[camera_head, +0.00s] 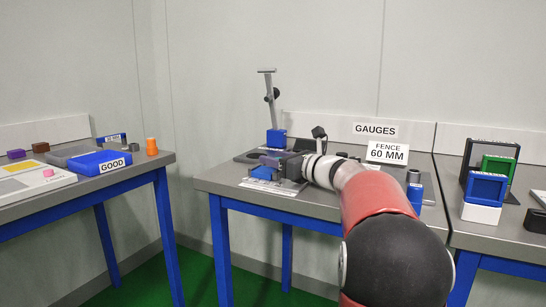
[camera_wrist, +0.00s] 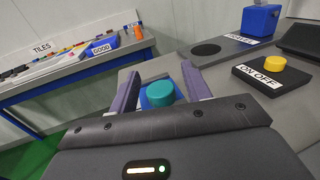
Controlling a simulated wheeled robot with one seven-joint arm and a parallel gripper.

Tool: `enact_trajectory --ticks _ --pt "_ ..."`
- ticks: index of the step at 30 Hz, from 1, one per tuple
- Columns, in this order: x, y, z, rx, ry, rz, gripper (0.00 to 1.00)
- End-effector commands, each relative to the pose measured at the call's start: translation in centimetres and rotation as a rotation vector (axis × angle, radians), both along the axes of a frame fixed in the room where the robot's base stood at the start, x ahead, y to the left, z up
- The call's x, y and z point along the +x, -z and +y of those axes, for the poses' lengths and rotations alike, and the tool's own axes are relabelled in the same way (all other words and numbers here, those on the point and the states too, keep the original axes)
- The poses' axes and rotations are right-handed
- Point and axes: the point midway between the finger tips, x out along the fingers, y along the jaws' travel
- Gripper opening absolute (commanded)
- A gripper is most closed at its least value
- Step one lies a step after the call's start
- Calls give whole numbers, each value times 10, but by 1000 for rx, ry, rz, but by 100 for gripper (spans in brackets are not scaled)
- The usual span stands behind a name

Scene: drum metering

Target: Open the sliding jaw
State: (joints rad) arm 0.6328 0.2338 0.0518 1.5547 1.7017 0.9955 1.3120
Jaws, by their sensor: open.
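My gripper (camera_wrist: 160,82) is open, with its two purple-grey fingers apart. A teal round knob (camera_wrist: 163,93) on a blue block (camera_wrist: 145,102) shows between the fingers in the wrist view. The fingers stand on either side of the knob; I cannot tell whether they touch it. In the head view my gripper (camera_head: 277,163) is low over the left part of the gauge table, beside a small blue block (camera_head: 262,172). The knob is hidden there. I cannot make out the sliding jaw for certain; it may be the blue block with the knob.
A gauge stand with a blue base (camera_head: 276,139) rises behind my gripper. A yellow button on an ON OFF box (camera_wrist: 271,69) lies to the right in the wrist view. A "FENCE 60 MM" sign (camera_head: 388,153) stands behind my arm. Another table (camera_head: 110,181) is at left.

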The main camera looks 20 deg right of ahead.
Motion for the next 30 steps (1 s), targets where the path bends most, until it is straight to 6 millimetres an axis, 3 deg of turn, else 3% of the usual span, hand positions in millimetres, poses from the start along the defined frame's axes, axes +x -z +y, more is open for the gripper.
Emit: enact_trajectory --ticks 12,23,30 --pt "11 0 5 0 0 0 48" --pt "10 0 5 0 -1 0 1" --pt "8 0 3 -1 0 0 0"
